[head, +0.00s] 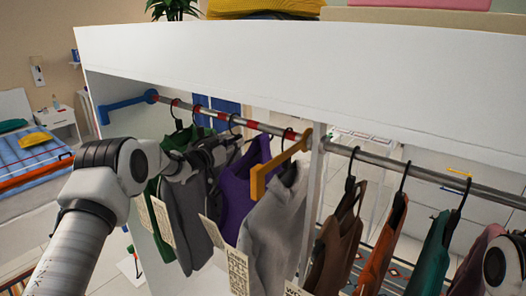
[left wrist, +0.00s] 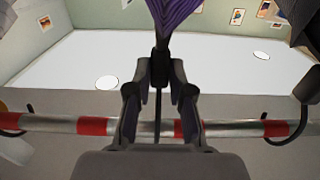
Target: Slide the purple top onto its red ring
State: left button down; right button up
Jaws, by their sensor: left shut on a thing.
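The purple top (head: 238,196) hangs on a black hanger from the metal rail, between grey garments. In the left wrist view its purple cloth (left wrist: 172,12) shows at the top edge. My left gripper (head: 228,148) is shut on the hanger's neck (left wrist: 158,62), just above the top. The hanger's hook lies at the rail (left wrist: 225,129) between two red rings, close beside the one to its right (left wrist: 183,128) and farther from the left one (left wrist: 92,126). Red rings also show in the head view (head: 250,124). My right gripper is not in view.
A grey garment (head: 186,215) hangs left of the top and a light grey one (head: 275,225) to its right, both close. An orange bracket (head: 280,164) stands near the white divider (head: 315,195). Brown, orange and teal garments (head: 436,250) hang beyond it.

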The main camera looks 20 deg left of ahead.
pick_arm(q)
jog(key=shift+w+a+p, duration=0.2)
jog(key=shift+w+a, duration=0.1)
jog(key=shift+a, duration=0.55)
jog(key=shift+w+a+p, duration=0.2)
jog(key=shift+w+a, duration=0.1)
jog(key=shift+a, duration=0.5)
jog(key=c, duration=1.5)
grip_release()
jog(key=shift+w+a, duration=0.1)
jog(key=shift+a, duration=0.15)
jog(key=o, duration=0.5)
jog(key=shift+f, duration=0.1)
jog(key=shift+o, duration=0.2)
jog(key=shift+w, duration=0.1)
jog(key=v, duration=1.2)
jog(key=shift+d, duration=0.1)
